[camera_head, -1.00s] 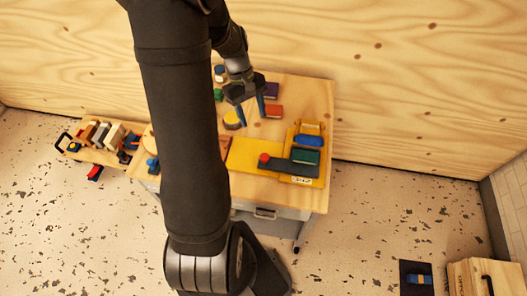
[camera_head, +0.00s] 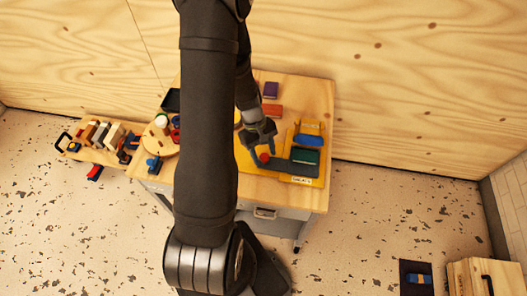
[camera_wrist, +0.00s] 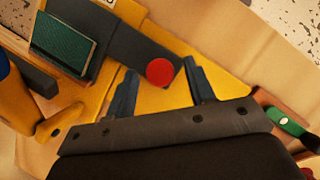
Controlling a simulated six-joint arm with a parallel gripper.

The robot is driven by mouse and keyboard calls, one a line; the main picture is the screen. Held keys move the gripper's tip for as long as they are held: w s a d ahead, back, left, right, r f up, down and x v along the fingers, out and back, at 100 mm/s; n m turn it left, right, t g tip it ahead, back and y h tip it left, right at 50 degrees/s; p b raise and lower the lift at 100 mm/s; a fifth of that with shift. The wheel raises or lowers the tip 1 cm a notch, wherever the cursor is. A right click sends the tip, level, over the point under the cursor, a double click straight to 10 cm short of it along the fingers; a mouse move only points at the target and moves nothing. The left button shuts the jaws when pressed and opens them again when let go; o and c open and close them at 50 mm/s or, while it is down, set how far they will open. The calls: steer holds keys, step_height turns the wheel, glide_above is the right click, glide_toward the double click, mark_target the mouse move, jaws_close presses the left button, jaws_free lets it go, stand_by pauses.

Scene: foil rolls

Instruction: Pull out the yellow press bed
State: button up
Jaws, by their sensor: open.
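The yellow press bed (camera_head: 243,160) lies flat on the table, a yellow plate reaching left from the press (camera_head: 301,180). It also shows in the wrist view (camera_wrist: 165,102). A dark grey bar (camera_wrist: 130,50) with a round red knob (camera_wrist: 160,72) crosses it; the knob also shows in the head view (camera_head: 264,158). My gripper (camera_head: 264,152) is open and empty, above the bed close to the knob. In the wrist view its two blue fingers (camera_wrist: 160,74) stand on either side of the knob. Contact cannot be told. My arm hides part of the bed's left side.
A green block (camera_head: 305,156) and a blue piece (camera_head: 309,140) sit on the press. Orange (camera_head: 272,110) and purple (camera_head: 270,90) blocks lie behind. In the wrist view a green-handled tool (camera_wrist: 285,122) lies to the right. A side shelf (camera_head: 98,150) holds several blocks.

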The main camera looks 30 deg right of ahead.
jaws_close()
steer(key=w+a, duration=0.8)
stand_by(0.4)
jaws_free()
